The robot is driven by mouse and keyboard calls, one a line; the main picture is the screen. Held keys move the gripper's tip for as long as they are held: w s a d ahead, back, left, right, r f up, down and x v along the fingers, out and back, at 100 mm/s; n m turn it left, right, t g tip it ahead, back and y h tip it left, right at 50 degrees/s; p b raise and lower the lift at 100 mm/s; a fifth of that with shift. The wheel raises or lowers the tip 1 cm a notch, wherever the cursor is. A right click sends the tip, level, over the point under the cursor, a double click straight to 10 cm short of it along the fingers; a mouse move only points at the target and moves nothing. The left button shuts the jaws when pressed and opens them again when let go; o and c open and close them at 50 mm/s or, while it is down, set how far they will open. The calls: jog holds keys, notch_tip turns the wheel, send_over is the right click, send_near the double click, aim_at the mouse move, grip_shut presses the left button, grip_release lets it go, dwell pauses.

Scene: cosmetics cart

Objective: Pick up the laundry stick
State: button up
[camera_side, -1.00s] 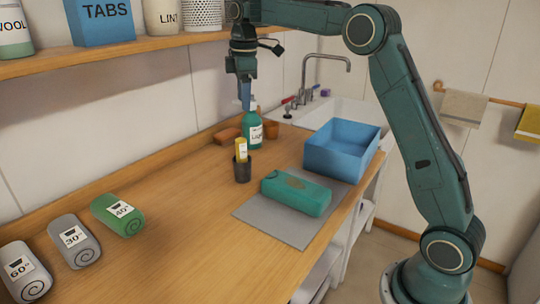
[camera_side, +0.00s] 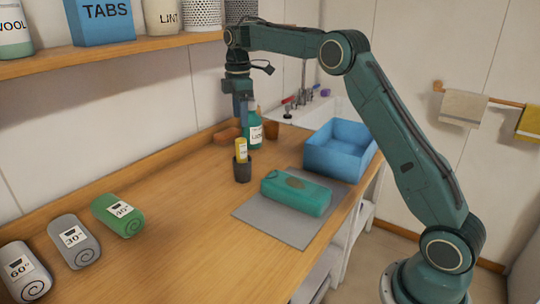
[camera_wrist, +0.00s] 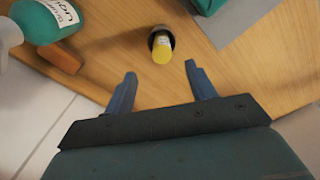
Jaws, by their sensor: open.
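The laundry stick (camera_side: 241,150) is yellow with a white label and stands upright in a small dark cup (camera_side: 243,171) on the wooden counter. In the wrist view the yellow stick (camera_wrist: 162,50) shows from above, its lower part hidden in the dark cup (camera_wrist: 155,36). My gripper (camera_side: 241,112) points down above the stick, apart from it. In the wrist view its two blue fingers (camera_wrist: 160,78) are spread and empty, with the stick just beyond the gap between their tips.
A green bottle (camera_side: 254,134) stands close behind the cup, near a terracotta-coloured block (camera_side: 227,136). A teal pouch (camera_side: 296,192) lies on a grey mat (camera_side: 270,225), with a blue bin (camera_side: 341,150) behind it. Rolled towels (camera_side: 118,215) lie at front left.

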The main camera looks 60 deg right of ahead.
aim_at(241, 139)
jog(key=shift+f, duration=3.1)
jog(key=shift+a+f, duration=0.2)
jog(key=shift+f, duration=2.4)
jog(key=c, duration=1.1)
jog(key=shift+r, duration=0.2)
notch_tip(241, 139, up, 20)
jog(key=shift+f, duration=0.2)
